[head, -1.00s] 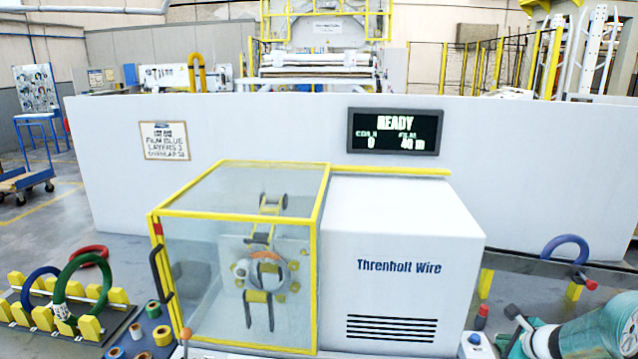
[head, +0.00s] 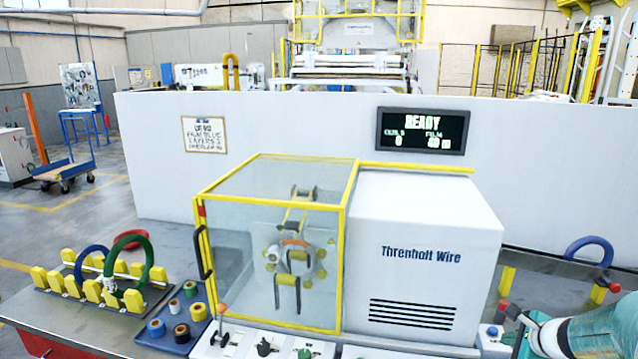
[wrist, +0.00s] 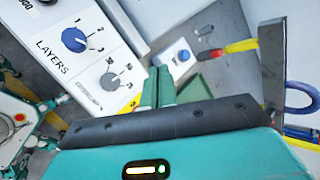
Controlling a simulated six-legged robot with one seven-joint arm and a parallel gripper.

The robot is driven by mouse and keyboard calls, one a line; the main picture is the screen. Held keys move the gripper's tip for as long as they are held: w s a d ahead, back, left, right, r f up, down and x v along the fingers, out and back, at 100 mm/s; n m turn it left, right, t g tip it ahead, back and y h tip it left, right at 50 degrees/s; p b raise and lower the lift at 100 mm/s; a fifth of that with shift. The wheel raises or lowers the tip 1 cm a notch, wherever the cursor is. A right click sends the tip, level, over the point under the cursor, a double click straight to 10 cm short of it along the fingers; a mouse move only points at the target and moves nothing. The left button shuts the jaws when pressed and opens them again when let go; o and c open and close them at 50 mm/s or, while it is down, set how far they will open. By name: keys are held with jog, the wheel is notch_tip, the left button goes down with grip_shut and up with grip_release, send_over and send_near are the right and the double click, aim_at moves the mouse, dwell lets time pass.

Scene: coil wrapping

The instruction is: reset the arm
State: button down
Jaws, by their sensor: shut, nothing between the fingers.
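My teal arm (head: 585,332) reaches in from the lower right in the head view. Its gripper end is beside the right front corner of the white machine, and the fingers cannot be made out clearly there. In the wrist view my gripper (wrist: 158,84) shows two green fingers close together, shut and empty. They point towards the area beside the control panel (wrist: 85,55), close to a small box with a blue button (wrist: 184,55). A red and yellow handle (wrist: 228,48) lies to the right of the fingers. The fingers appear clear of both.
The wrapping machine (head: 425,255) with its clear yellow-framed guard (head: 270,220) fills the middle. Left are a yellow-pegged coil rack (head: 100,285) and a tray of tape rolls (head: 180,315). A blue coil (head: 590,250) stands at the right. The display (head: 422,130) reads READY.

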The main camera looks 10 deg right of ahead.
jog(key=s+a+r+n+g+y, duration=0.1)
jog(key=a+r+n, duration=0.45)
jog(key=a, duration=0.45)
jog(key=s+a+r+n+g+y, duration=0.15)
jog(key=a+r+n, duration=0.35)
jog(key=a, duration=0.6)
jog(key=s+a+r+n+h, duration=0.2)
jog(key=s+a+r+n, duration=0.1)
jog(key=s+a+n, duration=0.9)
jog(key=s+n, duration=0.2)
jog(key=s, duration=0.3)
jog(key=shift+a+r+g, duration=0.15)
jog(key=shift+a+g, duration=0.2)
jog(key=shift+h, duration=0.25)
